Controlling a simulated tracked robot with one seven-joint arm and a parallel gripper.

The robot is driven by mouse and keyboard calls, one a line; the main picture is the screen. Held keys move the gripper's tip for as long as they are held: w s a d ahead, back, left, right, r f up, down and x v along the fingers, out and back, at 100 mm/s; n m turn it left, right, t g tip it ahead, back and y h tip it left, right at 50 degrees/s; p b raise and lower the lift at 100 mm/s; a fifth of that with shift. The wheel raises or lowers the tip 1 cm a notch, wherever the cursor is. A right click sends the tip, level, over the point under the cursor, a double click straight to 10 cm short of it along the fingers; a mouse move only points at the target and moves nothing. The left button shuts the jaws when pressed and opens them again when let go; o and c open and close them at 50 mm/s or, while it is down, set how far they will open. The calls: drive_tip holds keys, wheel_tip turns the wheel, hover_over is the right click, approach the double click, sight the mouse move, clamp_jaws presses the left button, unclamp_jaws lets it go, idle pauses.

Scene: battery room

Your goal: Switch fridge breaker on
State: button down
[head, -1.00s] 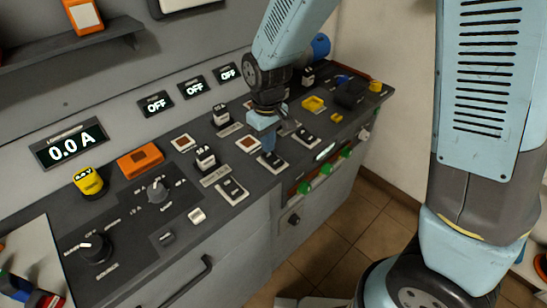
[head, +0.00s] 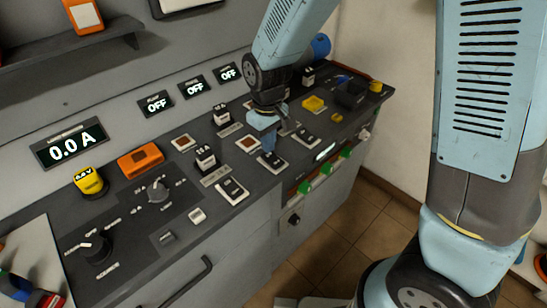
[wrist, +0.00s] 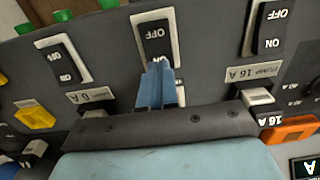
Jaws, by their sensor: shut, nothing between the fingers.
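The middle breaker is a black rocker in a white frame (head: 271,162), also at top centre in the wrist view (wrist: 154,36), where its lettering is upside down. Its own name label is hidden behind my gripper. My gripper (wrist: 157,68) is shut and empty, its blue fingertips over the ON end of this rocker. It also shows in the head view (head: 268,142). I cannot tell if the tips touch the rocker. The display for the middle circuit (head: 194,88) reads OFF, as do its two neighbours.
The pump 16 A breaker (wrist: 269,30) and a 6 A breaker (wrist: 64,62) flank the middle one. An orange block (head: 140,160), a yellow block (head: 314,103) and several knobs stand up from the panel. Green knobs (head: 325,168) line the front edge. The meter (head: 70,146) reads 0.0 A.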

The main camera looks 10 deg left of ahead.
drive_tip(key=shift+f, duration=0.9)
idle(1.0)
drive_tip(key=shift+r, duration=3.55)
